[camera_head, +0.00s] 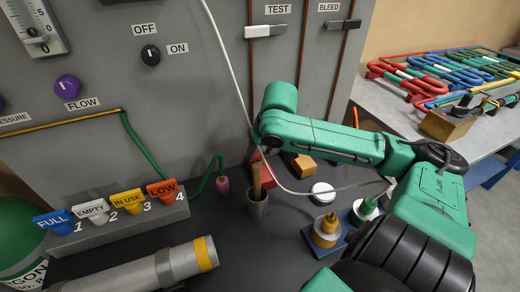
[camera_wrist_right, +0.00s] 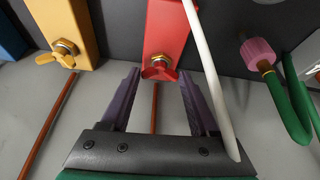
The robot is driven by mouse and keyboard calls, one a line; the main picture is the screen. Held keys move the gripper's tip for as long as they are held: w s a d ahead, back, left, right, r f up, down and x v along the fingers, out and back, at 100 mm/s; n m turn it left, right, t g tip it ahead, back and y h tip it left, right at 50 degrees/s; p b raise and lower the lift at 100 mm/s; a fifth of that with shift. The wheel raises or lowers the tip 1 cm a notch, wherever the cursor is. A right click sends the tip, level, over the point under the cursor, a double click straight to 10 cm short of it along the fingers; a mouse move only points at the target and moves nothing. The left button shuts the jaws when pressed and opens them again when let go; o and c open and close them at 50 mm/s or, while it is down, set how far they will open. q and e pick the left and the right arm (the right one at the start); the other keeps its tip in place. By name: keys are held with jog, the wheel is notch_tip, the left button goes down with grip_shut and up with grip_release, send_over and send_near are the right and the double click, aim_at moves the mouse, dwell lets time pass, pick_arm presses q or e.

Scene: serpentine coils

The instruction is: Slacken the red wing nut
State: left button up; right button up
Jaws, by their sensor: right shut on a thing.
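The red wing nut (camera_wrist_right: 159,69) sits on a threaded stud on the end of a red block (camera_wrist_right: 166,28) in the right wrist view. My right gripper (camera_wrist_right: 160,74) has its two purple fingertips on either side of the wing nut and is shut on it. In the head view my right arm reaches in from the right over the bench, and part of the red block (camera_head: 266,168) shows below it. The wing nut and my right fingertips are hidden there. My left gripper is in neither view.
A yellow block with a brass wing nut (camera_wrist_right: 64,52) stands beside the red one. A white cable (camera_wrist_right: 208,75) passes close to my right finger. A pink knob (camera_wrist_right: 258,53) on a green hose is nearby. A cup (camera_head: 258,205) and a weights stand (camera_head: 327,230) are on the bench.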

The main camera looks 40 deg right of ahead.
jog(key=n+y+p, duration=0.1)
jog(key=n+p, duration=0.2)
jog(key=p, duration=0.2)
jog(key=n+y+p, duration=0.1)
jog(key=n+p, duration=0.2)
jog(key=p, duration=0.2)
jog(key=d+n+y+p, duration=0.1)
jog(key=n+p, duration=0.3)
jog(key=p, duration=0.1)
jog(key=shift+w+r+g+y, duration=0.1)
jog(key=shift+r+g+y, duration=0.2)
jog(key=shift+g+y, duration=0.1)
jog(key=n, duration=0.1)
jog(key=n+p, duration=0.1)
jog(key=shift+f+n+g+y, duration=0.25)
jog(key=shift+n+g+y, duration=0.15)
jog(key=shift+w+f+n+g+y, duration=0.1)
jog(key=shift+n+g+y, duration=0.3)
jog(key=shift+n, duration=1.1)
jog(key=o, duration=1.2)
jog(key=shift+f, duration=0.1)
jog(key=shift+o, duration=0.9)
jog(key=shift+d, duration=0.1)
jog(key=shift+r, duration=0.2)
